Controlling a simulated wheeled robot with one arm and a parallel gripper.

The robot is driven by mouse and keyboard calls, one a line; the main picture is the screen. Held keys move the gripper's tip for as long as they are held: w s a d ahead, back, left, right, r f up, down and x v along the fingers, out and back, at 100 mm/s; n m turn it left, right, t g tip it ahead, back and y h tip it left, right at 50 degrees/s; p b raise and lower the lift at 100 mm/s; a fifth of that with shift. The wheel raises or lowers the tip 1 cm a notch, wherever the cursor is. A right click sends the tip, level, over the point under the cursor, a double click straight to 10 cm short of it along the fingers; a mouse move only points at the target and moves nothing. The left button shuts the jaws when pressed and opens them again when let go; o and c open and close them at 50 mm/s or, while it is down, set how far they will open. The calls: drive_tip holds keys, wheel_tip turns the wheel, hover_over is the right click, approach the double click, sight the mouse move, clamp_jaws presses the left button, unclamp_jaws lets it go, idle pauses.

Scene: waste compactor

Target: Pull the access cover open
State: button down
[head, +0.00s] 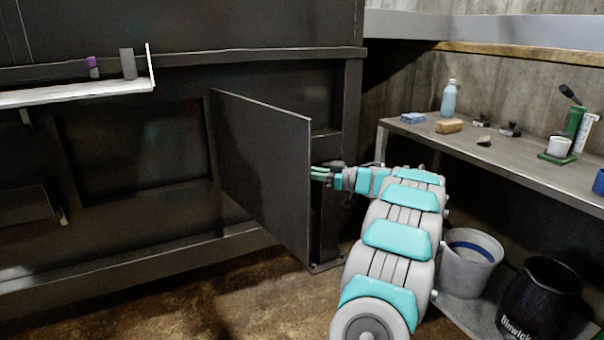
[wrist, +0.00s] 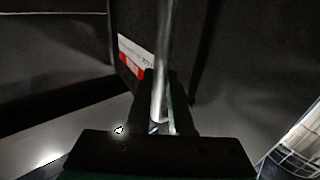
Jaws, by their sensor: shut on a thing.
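The access cover (head: 262,165) is a flat dark panel in the head view. It stands swung out from the dark machine, joined at its left edge, with its free right edge towards me. My gripper (head: 316,172) is at that free edge, about halfway up. In the wrist view my gripper (wrist: 160,100) is shut around an upright shiny metal bar (wrist: 164,50), which looks like the cover's handle. A red and white label (wrist: 131,62) shows just left of the bar. The cover's far face and the bar are hidden in the head view.
A white ledge (head: 75,94) juts from the machine at upper left. A workbench (head: 470,143) with bottles, a sponge and small items stands at right. A grey bucket (head: 468,265) and a black bin (head: 538,298) sit below it. The brown floor before the cover is clear.

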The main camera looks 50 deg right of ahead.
idle(0.3)
drive_tip(key=c, duration=0.8)
unclamp_jaws()
drive_tip(key=v, duration=0.7)
drive_tip(key=shift+s+b, duration=0.35)
drive_tip(key=shift+d, duration=0.1)
